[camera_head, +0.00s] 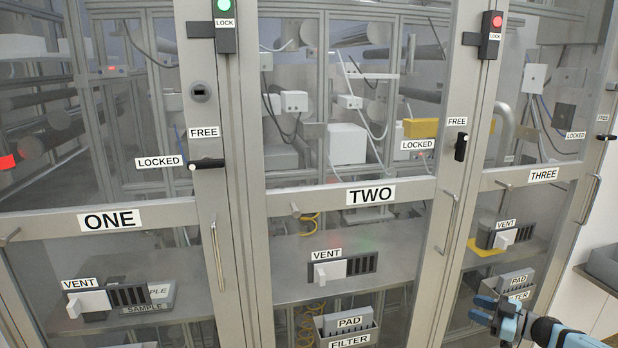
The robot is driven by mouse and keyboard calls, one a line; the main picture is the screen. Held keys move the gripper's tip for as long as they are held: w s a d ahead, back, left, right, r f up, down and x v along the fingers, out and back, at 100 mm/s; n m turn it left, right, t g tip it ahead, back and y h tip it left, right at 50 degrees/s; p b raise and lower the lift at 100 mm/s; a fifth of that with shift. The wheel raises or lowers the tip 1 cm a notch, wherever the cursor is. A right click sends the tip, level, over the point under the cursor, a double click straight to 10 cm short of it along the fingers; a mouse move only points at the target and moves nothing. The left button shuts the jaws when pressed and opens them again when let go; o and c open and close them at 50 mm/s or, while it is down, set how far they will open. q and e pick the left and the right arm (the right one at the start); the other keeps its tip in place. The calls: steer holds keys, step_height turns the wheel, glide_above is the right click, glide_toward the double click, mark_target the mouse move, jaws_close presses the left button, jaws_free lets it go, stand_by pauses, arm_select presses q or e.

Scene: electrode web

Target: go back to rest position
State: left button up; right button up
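My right gripper (484,309) is at the lower right, in front of the panel of door three. Its arm comes in from the lower right corner. Two blue fingers point left with a gap between them, and nothing shows between them. My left gripper is not in view. The door panels carry the signs ONE (109,220), TWO (371,194) and THREE (543,175).
Door one's black handle (207,163) lies level beside LOCKED. Door two's handle (460,147) stands upright below FREE. One lock box (225,25) shows green, another (490,35) red. Bar pulls (216,257) stick out from the doors. A grey bin (604,266) stands at the right edge.

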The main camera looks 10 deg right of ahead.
steer(key=s+a+f+h, duration=0.5)
steer(key=s+a+f, duration=0.45)
steer(key=s, duration=0.25)
steer(key=s+a+f+g+h, duration=0.15)
steer(key=s+a, duration=0.25)
steer(key=s, duration=0.5)
steer(key=s+a+g+h, duration=0.2)
steer(key=s+a+g, duration=0.15)
steer(key=s, duration=0.45)
steer(key=s+a+m+t+y, duration=0.15)
steer(key=a+m, duration=0.75)
steer(key=a, duration=1.4)
arm_select(q)
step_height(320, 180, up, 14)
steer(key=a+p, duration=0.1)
steer(key=p, duration=1.6)
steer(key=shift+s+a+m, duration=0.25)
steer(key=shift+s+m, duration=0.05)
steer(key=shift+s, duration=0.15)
arm_select(e)
step_height(320, 180, up, 14)
steer(key=d+n, duration=0.1)
steer(key=shift+s+d+f+t, duration=0.2)
steer(key=shift+t, duration=0.25)
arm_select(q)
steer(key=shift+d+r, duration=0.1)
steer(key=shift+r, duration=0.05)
arm_select(e)
steer(key=shift+o, duration=0.3)
